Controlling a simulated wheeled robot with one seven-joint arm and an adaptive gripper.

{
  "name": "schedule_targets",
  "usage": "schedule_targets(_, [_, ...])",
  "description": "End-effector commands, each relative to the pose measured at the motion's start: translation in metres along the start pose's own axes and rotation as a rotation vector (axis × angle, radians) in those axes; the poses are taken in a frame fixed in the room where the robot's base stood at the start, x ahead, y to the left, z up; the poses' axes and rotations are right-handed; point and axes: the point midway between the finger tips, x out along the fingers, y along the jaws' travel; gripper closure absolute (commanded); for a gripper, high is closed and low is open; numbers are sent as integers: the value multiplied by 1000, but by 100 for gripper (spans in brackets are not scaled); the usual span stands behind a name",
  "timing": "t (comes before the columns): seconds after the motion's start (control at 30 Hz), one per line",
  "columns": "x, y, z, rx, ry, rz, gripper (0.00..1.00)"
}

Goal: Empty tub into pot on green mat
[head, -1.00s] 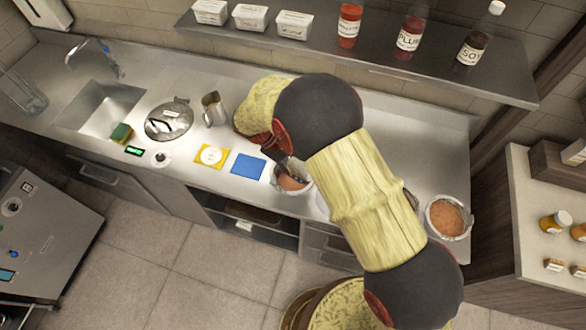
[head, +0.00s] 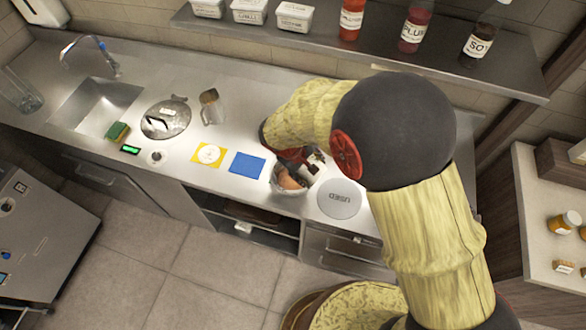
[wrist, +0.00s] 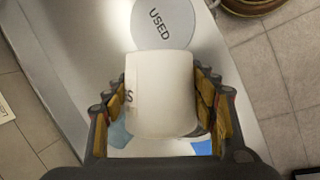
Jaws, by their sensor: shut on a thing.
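My gripper (wrist: 163,100) is shut on a white tub (wrist: 160,88), with fingers on both sides. Dark lettering shows at the tub's left edge; its contents are not visible. In the head view my gripper (head: 302,160) is above a metal pot (head: 279,188) holding orange-brown food, and partly covers it. The tub's tilt and whether anything is pouring cannot be told. No green mat shows; my arm hides part of the counter on the right.
A grey round pad marked USED (head: 340,200) lies right of the pot. A blue mat (head: 247,166) and yellow mat (head: 208,154) lie left. A metal jug (head: 211,107), lid (head: 165,119) and sink (head: 97,107) are farther left. A shelf (head: 385,50) with tubs and bottles hangs behind.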

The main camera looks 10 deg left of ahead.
Motion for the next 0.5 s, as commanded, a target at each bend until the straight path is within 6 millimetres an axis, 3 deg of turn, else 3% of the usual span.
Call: schedule_targets(0.5, [19,-5,13,86,218,-33,83])
